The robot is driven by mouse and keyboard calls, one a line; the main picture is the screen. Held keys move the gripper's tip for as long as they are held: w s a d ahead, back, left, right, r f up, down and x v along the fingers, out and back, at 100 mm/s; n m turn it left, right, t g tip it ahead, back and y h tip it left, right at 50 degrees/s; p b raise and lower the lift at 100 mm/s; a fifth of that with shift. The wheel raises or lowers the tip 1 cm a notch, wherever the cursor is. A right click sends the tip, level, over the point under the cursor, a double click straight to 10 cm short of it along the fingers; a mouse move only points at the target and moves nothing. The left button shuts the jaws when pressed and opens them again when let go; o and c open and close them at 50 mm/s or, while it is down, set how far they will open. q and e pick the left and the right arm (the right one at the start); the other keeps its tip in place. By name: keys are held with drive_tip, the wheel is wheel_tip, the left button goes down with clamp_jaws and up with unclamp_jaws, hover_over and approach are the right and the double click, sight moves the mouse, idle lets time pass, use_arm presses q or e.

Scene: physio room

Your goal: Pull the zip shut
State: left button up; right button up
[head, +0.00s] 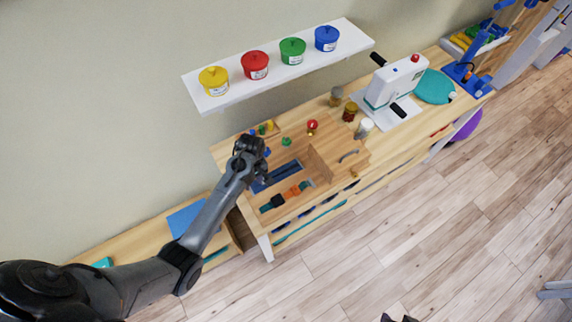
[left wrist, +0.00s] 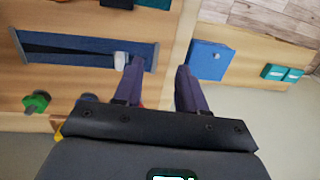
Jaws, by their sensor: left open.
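The zip is a blue fabric strip (left wrist: 75,42) with a dark band along its middle, fixed to a wooden board. It also shows in the head view (head: 287,172), partly covered by my left gripper. A small whitish pull tab (left wrist: 121,59) sits at the strip's right end in the left wrist view. My left gripper (left wrist: 157,72) is open over that end, with one finger close to the tab. I cannot tell whether they touch. In the head view, my left gripper (head: 250,148) is at the board's left side. Dark tips at the bottom edge look like my right gripper (head: 398,318).
A wooden box with a handle (head: 338,152), a strap with buckle (head: 287,195) and a green knob (left wrist: 37,102) share the board. Jars (head: 350,111) and a white machine (head: 396,84) stand to the right. A shelf (head: 205,97) with several coloured pots hangs above.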

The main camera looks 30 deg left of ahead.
use_arm(q)
drive_tip(key=shift+w+r+t+b, duration=0.75)
drive_tip(key=shift+w+r, duration=0.3)
drive_tip(key=shift+w, duration=1.8)
wheel_tip(320, 180, down, 9)
drive_tip(key=shift+f+b, duration=0.2)
drive_tip(key=shift+b, duration=0.2)
use_arm(e)
drive_tip(key=f, duration=0.1)
drive_tip(key=s+f, duration=0.1)
drive_tip(key=f, duration=0.1)
drive_tip(key=shift+s+a+f, duration=0.1)
drive_tip(key=shift+s+f, duration=0.1)
drive_tip(key=shift+f, duration=0.1)
use_arm(q)
drive_tip(key=shift+c, duration=0.3)
clamp_jaws()
use_arm(e)
drive_tip(key=shift+a, duration=0.1)
